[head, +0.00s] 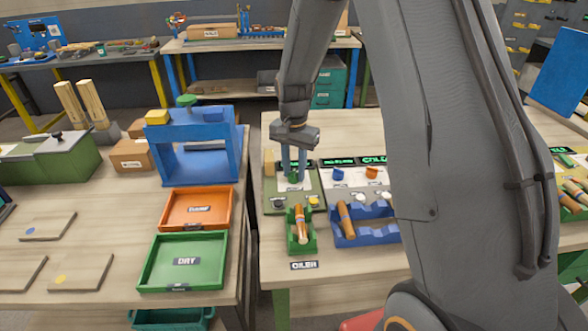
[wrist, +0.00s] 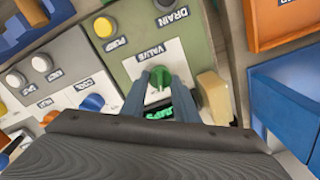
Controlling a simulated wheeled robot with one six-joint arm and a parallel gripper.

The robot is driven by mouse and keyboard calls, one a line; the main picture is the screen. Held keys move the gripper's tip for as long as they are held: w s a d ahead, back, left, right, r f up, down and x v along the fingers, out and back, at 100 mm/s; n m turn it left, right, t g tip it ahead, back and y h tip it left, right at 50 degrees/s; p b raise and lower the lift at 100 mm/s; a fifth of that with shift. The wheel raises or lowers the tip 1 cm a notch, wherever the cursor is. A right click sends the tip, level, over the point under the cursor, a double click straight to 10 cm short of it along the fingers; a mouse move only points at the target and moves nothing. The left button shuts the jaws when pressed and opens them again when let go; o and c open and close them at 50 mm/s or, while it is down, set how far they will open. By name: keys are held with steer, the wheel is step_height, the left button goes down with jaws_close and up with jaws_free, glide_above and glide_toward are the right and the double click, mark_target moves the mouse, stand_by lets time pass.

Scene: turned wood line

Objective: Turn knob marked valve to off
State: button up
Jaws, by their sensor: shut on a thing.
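The knob marked VALVE (wrist: 160,78) is green and sits on a green and pale panel (wrist: 192,22), seen in the wrist view with its label beside it. My gripper (wrist: 158,82) is shut on this knob, with a blue-grey finger on either side of it. In the head view my gripper (head: 294,170) points down at the panel (head: 309,191), and the fingers partly hide the knob. I cannot read an off mark by the knob. A lit green display lies beside it, partly hidden by my gripper.
The neighbouring panel has a blue knob (head: 338,174) and an orange knob (head: 372,172). A tan block (wrist: 213,98) stands close beside my gripper. Green and blue holders with turned wood pieces (head: 300,222) are in front. A blue frame (head: 160,150) and an orange tray (head: 170,222) stand left.

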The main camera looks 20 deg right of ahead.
steer(key=n, duration=0.6)
steer(key=shift+p, duration=0.3)
steer(key=n, duration=0.6)
steer(key=shift+w+a+n, duration=0.1)
steer(key=shift+a+n, duration=0.05)
steer(key=shift+n, duration=0.15)
steer(key=shift+r, duration=0.1)
steer(key=o, duration=1.1)
steer(key=shift+c, duration=0.2)
step_height(320, 180, up, 8)
steer(key=shift+f+b, duration=0.15)
steer(key=shift+b, duration=0.7)
